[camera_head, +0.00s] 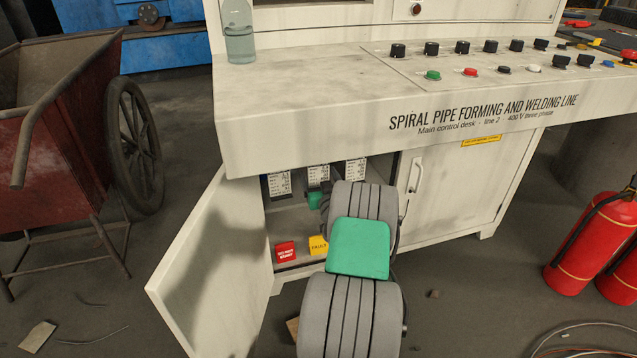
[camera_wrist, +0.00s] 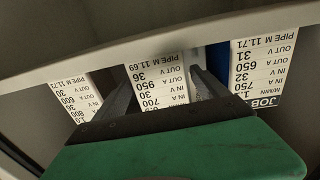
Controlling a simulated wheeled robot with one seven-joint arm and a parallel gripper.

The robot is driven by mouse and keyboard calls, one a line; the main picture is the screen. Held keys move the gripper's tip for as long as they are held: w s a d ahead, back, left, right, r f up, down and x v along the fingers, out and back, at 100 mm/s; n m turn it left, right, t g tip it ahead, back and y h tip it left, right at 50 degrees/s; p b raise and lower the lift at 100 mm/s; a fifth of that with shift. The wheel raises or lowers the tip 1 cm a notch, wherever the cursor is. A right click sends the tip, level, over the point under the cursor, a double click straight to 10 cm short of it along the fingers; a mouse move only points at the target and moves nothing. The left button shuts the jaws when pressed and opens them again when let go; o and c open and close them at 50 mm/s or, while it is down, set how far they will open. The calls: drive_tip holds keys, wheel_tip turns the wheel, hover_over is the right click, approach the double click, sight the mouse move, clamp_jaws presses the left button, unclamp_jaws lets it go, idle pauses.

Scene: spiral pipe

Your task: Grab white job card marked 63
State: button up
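Three white job cards with black print hang in a row in the open compartment under the desk. In the head view they are the left card (camera_head: 279,183), middle card (camera_head: 318,175) and right card (camera_head: 355,171). The wrist view shows them upside down: left card (camera_wrist: 72,100), middle card (camera_wrist: 158,82), right card (camera_wrist: 262,65). The right one shows part of a black "JOB" header; I can read no 63 on any. My gripper (camera_wrist: 162,90) is open, its fingers either side of the middle card; contact cannot be told. My green wrist part hides that card's lower picture end.
The cabinet door (camera_head: 215,265) stands open at left. A pale bar (camera_wrist: 180,45) crosses above the cards in the wrist view. Red (camera_head: 286,251) and yellow (camera_head: 318,245) blocks sit on the compartment floor. A closed door (camera_head: 455,185) is at right.

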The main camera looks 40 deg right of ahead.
drive_tip(key=c, duration=1.3)
